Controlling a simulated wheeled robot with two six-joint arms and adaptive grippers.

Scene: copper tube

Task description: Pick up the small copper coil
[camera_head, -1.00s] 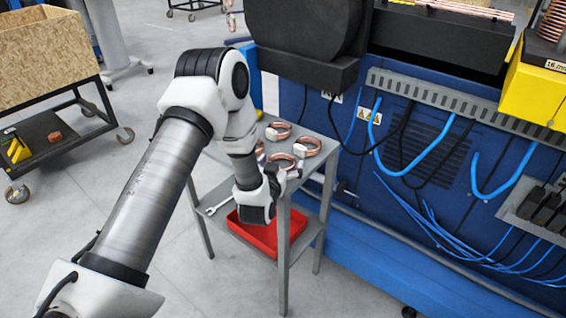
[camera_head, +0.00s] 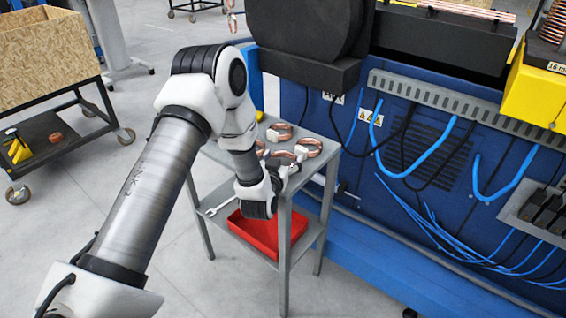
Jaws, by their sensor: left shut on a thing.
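Several copper coils lie on the top of a small grey metal table. One coil (camera_head: 280,132) is at the back and one (camera_head: 310,148) is at the right. A front coil (camera_head: 279,156) is at my left gripper (camera_head: 286,168), which reaches over the table's front edge from the left. The gripper is shut on this coil, though its fingers are small and partly hidden by my wrist. The coil appears low, at the tabletop; I cannot tell whether it touches it. My right gripper is not in view.
A red tray (camera_head: 262,232) and a wrench (camera_head: 221,206) lie on the table's lower shelf. A blue machine (camera_head: 420,230) with hoses stands close on the right. A wooden box (camera_head: 45,60) on a wheeled cart stands at the left. The floor between is clear.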

